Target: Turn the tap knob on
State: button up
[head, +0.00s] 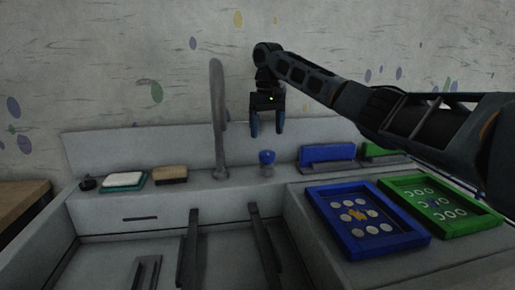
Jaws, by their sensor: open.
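The tap (217,120) is a tall grey spout that rises from the back ledge of the sink. A small knob with a blue top (267,157) stands on the ledge to the right of the tap. My gripper (268,130) is open and empty, with its two fingers pointing down. In the picture it hangs just above the blue knob, with a gap between them. How far apart they are in depth is hard to tell. The sink basin (120,255) is in front, with dark rails in it.
A blue frame (398,250) and a green frame (466,228) lie on the counter at right. A sponge on a green base (123,180) and a brown brush (170,174) lie left of the tap. A blue block (326,153) sits right of the knob. The tap stands close left of my gripper.

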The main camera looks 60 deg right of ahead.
aim_at(267, 152)
jog(key=shift+d+f, duration=0.15)
jog(key=shift+d, duration=0.1)
jog(key=shift+f, duration=0.35)
notch_tip(267, 152, down, 7)
jog(key=shift+r, duration=0.2)
jog(key=shift+c, duration=0.2)
jog(key=c, duration=1)
